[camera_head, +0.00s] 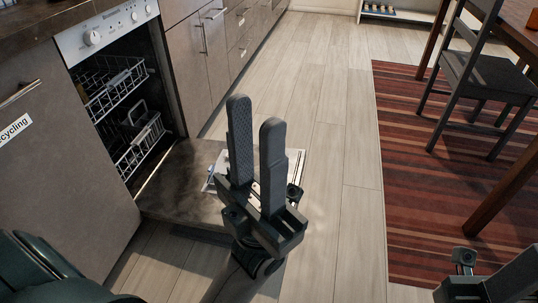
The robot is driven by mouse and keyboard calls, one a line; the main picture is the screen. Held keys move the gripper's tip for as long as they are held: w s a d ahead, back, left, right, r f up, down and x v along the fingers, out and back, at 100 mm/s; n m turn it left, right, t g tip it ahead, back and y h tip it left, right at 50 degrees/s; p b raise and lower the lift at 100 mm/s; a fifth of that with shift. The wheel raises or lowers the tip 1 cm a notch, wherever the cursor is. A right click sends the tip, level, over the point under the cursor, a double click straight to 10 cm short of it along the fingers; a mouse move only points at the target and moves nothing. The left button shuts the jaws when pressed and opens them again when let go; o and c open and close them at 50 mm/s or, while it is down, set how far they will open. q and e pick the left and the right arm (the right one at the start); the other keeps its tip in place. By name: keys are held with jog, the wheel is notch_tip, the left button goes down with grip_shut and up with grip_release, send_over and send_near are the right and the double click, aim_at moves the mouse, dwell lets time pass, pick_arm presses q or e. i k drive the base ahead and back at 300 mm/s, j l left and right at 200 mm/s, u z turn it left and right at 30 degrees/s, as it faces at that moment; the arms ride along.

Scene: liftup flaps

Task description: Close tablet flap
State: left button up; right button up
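The dishwasher (112,85) is open on the left, and its door (178,178) is folded down low above the floor. A pale panel (212,184) with small markings shows at the door's right part, largely behind my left gripper. I cannot make out the tablet flap clearly or tell its position. My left gripper (255,115) is over the door's right part, fingers pointing up the picture. Its two fingers are apart with a narrow gap and nothing visible between them.
Two wire racks (110,88) sit inside the dishwasher. Cabinets with handles (205,45) line the left side. A red striped rug (425,190) lies at the right, with a dark chair (480,80) and a wooden table on it. The wooden floor (335,150) between is clear.

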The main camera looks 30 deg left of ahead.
aim_at(211, 168)
jog(key=i+l+z, duration=0.3)
jog(key=i+z, duration=0.3)
jog(key=i+l+u, duration=0.1)
jog(key=i, duration=0.25)
jog(key=i+l+u, duration=0.1)
jog(key=i, duration=0.25)
jog(key=i+u, duration=0.2)
jog(key=u, duration=0.25)
jog(key=i+l+u, duration=0.1)
jog(key=i+u, duration=0.15)
jog(key=u, duration=0.2)
jog(key=i+u, duration=0.15)
jog(key=u, duration=0.25)
jog(key=i+l+u, duration=0.1)
jog(key=u, duration=0.3)
jog(key=i+l+u, duration=0.1)
jog(key=u, duration=0.25)
jog(key=i+l+u, duration=0.15)
jog(key=u, duration=0.25)
jog(key=i+l+u, duration=0.15)
jog(key=u, duration=0.2)
jog(key=i+l+u, duration=0.15)
jog(key=l+u, duration=0.55)
jog(key=i+l+u, duration=0.1)
jog(key=l+u, duration=0.25)
